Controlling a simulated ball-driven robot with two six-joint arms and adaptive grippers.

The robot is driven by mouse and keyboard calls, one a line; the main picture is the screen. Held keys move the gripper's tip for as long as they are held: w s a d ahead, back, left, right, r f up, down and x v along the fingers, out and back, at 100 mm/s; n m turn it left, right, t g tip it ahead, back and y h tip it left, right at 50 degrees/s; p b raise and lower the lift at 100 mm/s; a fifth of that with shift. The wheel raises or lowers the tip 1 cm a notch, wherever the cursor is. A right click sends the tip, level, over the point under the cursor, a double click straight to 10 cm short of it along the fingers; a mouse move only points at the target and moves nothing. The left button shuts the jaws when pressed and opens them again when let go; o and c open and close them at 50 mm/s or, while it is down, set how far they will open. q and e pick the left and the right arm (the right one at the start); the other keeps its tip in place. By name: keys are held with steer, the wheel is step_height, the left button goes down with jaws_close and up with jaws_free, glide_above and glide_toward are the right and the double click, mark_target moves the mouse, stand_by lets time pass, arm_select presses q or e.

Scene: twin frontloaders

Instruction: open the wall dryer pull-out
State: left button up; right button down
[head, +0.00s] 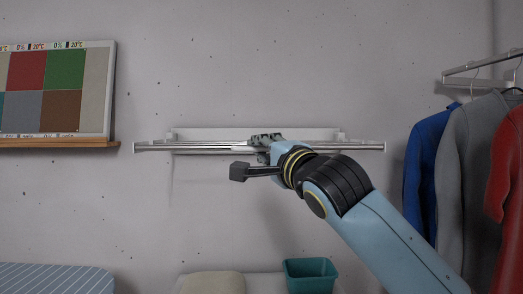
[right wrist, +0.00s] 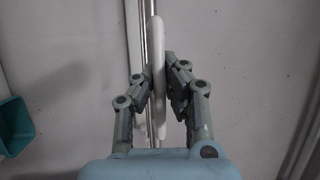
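The wall dryer (head: 358,147) is mounted on the back wall in the middle of the head view. It has a white plate with long metal rails in front and looks folded close to the wall. My right gripper (head: 266,148) is at the middle of its front and hides part of it. In the right wrist view, the fingers of my right gripper (right wrist: 159,75) stand on both sides of the dryer's white front bar (right wrist: 159,40) and appear closed against it. A metal rail (right wrist: 143,25) runs beside the bar. My left gripper is not in view.
Hanging clothes (head: 453,165) are at the right, under a wall rack (head: 480,67). A framed color board (head: 110,90) stands on a wooden shelf (head: 60,144) at the left. A teal bin (head: 311,277) and a striped surface (head: 55,280) are below.

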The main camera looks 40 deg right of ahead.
steer(key=shift+s+a+f, duration=0.2)
steer(key=shift+s, duration=0.15)
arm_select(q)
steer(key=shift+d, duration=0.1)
arm_select(e)
steer(key=c, duration=1.4)
jaws_free()
steer(key=shift+d, duration=0.1)
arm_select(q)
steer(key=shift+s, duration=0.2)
arm_select(e)
steer(key=v, duration=0.7)
steer(key=shift+s, duration=0.2)
